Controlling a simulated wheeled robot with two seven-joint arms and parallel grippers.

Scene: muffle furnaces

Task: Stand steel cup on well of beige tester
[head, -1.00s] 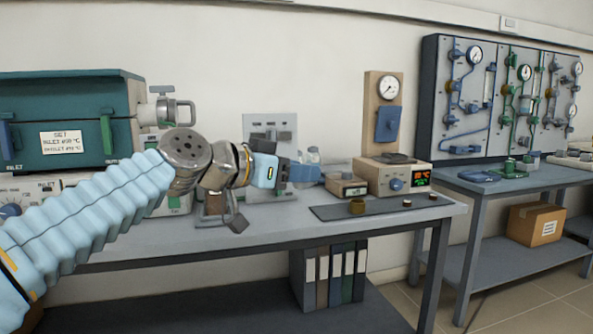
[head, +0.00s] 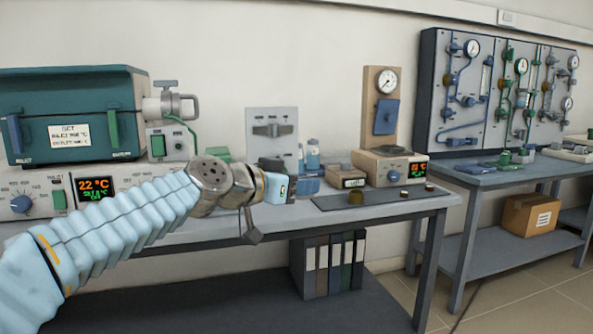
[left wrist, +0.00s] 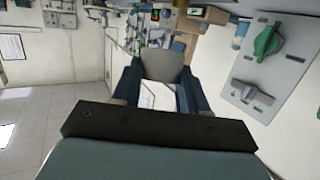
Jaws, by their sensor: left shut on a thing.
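The beige tester (head: 390,166) stands on the bench right of centre, with a red and green display. In the left wrist view, my left gripper (left wrist: 158,92) is shut on a grey cup-shaped piece, which I take as the steel cup (left wrist: 167,62). The cup cannot be made out in the head view. My right gripper is not in view.
A small beige box (head: 345,177) stands between gripper and tester. A teal furnace (head: 75,115) stands left, and a grey switch panel (head: 270,132) stands behind the gripper.

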